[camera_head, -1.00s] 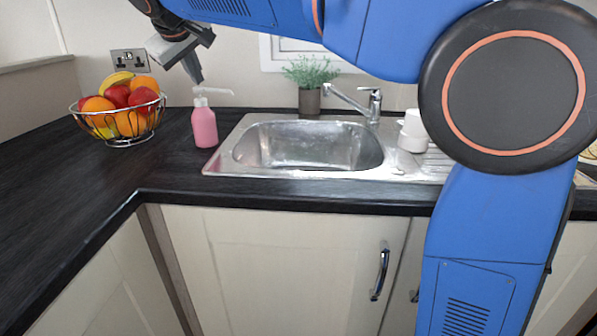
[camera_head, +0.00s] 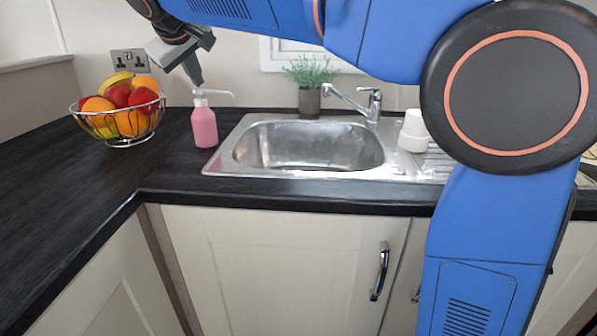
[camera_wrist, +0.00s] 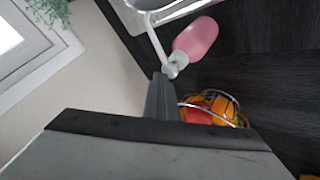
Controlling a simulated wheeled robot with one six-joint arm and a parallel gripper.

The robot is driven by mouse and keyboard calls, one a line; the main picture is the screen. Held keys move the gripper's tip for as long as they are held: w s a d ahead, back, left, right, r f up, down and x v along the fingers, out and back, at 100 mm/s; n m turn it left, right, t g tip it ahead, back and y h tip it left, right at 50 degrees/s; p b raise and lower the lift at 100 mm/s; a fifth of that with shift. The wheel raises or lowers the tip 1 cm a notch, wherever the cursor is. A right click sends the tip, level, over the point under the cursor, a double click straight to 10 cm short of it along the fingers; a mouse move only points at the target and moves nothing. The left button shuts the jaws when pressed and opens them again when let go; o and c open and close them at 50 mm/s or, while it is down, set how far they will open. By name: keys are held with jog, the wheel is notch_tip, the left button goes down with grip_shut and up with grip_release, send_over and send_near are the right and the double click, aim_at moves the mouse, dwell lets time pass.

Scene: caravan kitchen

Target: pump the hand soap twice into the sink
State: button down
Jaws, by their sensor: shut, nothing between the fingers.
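The pink hand soap bottle (camera_head: 204,127) stands upright on the dark counter, left of the sink (camera_head: 308,146). Its white pump head (camera_head: 212,93) has a spout pointing right, toward the basin. My gripper (camera_head: 196,82) is shut and empty, pointing down, with its tips at or just above the top of the pump; I cannot tell whether they touch. In the wrist view the bottle (camera_wrist: 196,38) lies beyond my fingertips (camera_wrist: 160,78), with the white pump (camera_wrist: 172,66) close to them.
A wire bowl of fruit (camera_head: 122,118) stands left of the bottle. A potted plant (camera_head: 310,100) and the tap (camera_head: 370,104) are behind the sink. White cups (camera_head: 413,132) stand on the drainer at right. The front left counter is clear.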

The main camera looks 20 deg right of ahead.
aim_at(198, 93)
jog(key=shift+f, duration=0.25)
jog(key=shift+r, duration=0.45)
dwell(0.3)
notch_tip(198, 93, up, 6)
dwell(0.7)
dwell(0.5)
